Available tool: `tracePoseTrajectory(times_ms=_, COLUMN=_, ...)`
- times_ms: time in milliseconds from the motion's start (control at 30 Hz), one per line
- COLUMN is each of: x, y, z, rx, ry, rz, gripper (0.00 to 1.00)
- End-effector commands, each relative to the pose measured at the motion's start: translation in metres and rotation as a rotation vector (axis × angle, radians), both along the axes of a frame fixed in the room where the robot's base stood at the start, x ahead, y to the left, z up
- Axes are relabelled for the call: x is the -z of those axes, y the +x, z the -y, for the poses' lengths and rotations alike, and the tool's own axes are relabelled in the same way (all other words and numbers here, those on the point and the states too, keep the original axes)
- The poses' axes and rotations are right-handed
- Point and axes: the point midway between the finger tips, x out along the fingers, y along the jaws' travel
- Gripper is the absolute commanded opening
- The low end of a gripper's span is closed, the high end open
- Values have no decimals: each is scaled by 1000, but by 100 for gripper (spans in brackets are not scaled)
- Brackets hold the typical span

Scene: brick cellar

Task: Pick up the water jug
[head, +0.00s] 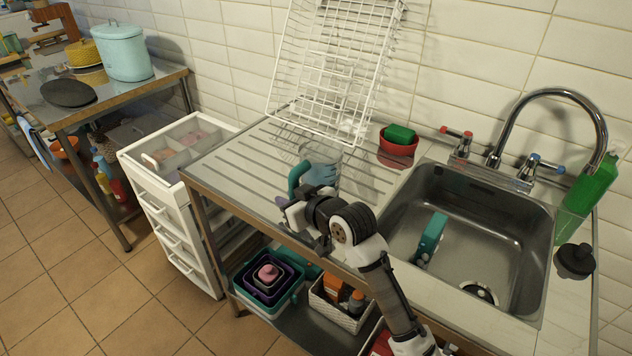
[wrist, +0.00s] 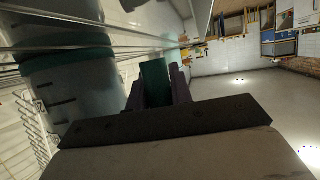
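The water jug (head: 322,168) is clear with a teal handle (head: 296,177). In the head view it is upright at the steel drainboard, in front of the wire rack, its lower part partly hidden by my arm. My gripper (head: 297,207) is at the handle side, in front of the jug. In the wrist view the jug (wrist: 80,95) fills the left side, tilted by the camera. The teal handle (wrist: 155,82) sits between the two dark fingers of my gripper (wrist: 160,90) and fills the gap, so the fingers look closed on it.
A white wire rack (head: 335,70) leans on the wall behind the jug. A red bowl (head: 398,148) with a green sponge stands to its right. The sink (head: 465,235) with its tap (head: 550,95) lies farther right. White drawers (head: 165,200) stand left.

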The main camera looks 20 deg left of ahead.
Motion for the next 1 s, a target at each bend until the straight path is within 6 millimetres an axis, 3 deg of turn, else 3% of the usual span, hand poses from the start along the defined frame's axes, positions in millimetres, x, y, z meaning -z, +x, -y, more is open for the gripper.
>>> tracePoseTrajectory(times_ms=67, x=0, y=0, z=0, rx=0, ry=0, rz=0, gripper=0)
tracePoseTrajectory(times_ms=667, x=-5, y=0, z=0, rx=0, ry=1, rz=4, gripper=0)
tracePoseTrajectory(times_ms=1000, x=-28, y=0, z=0, rx=-1, ry=1, rz=4, gripper=0)
